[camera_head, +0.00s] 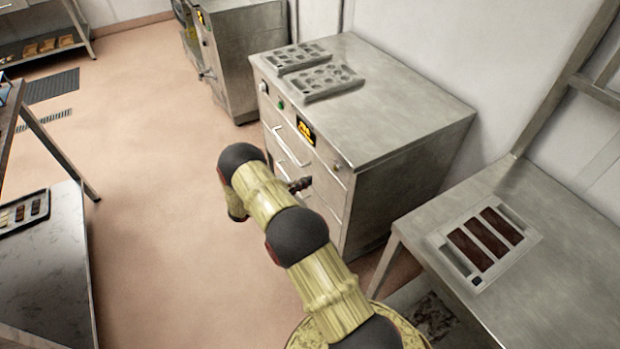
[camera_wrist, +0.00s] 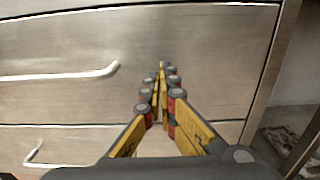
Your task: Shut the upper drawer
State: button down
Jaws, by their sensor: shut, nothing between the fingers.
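The steel cabinet (camera_head: 400,112) stands in the middle of the head view, with drawers in its front. The upper drawer (camera_wrist: 215,45) fills most of the wrist view, its bar handle (camera_wrist: 60,76) to the left of my fingers. The lower drawer's front (camera_wrist: 80,140) shows below it, with its own handle (camera_wrist: 35,150). My gripper (camera_wrist: 163,70) is shut and empty, its tips pointing at the upper drawer's face, right of the handle; I cannot tell whether they touch. In the head view my gripper (camera_head: 300,184) is at the cabinet front. No clear gap shows around the drawer.
Two moulds (camera_head: 328,82) lie on the cabinet top. A steel table (camera_head: 540,230) with a tray of dark bars (camera_head: 487,240) stands at the right. Another table (camera_head: 45,265) is at the left. The floor (camera_head: 150,150) left of the cabinet is clear.

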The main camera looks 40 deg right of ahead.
jog(key=p+v, duration=0.2)
jog(key=v, duration=0.8)
jog(key=shift+a, duration=0.2)
jog(key=s+a+f+m+g+y, duration=0.2)
jog(key=s+f+y, duration=0.2)
jog(key=s+f, duration=0.3)
jog(key=s+a+r+m+g+y, duration=0.1)
jog(key=s+a+r+m+y, duration=0.15)
jog(key=s+a+r, duration=0.2)
jog(key=s+a+r+m+t+y, duration=0.25)
jog(key=a+r, duration=0.25)
jog(key=r, duration=0.3)
jog(key=s+a+r+m+t+y, duration=0.1)
jog(key=s+a+r+m+y, duration=0.3)
jog(key=r, duration=0.5)
jog(key=s+a+r+m+t+y, duration=0.2)
jog(key=a+r, duration=0.4)
jog(key=r, duration=0.2)
jog(key=s+a+r+m+t+y, duration=0.1)
jog(key=s+a+r+t, duration=0.1)
jog(key=r, duration=0.7)
jog(key=s+a+r+m+t+y, duration=0.1)
jog(key=s+a+r+t, duration=0.1)
jog(key=s+r+t, duration=0.3)
jog(key=v, duration=0.4)
jog(key=shift+s+r, duration=0.2)
jog(key=shift+r, duration=0.1)
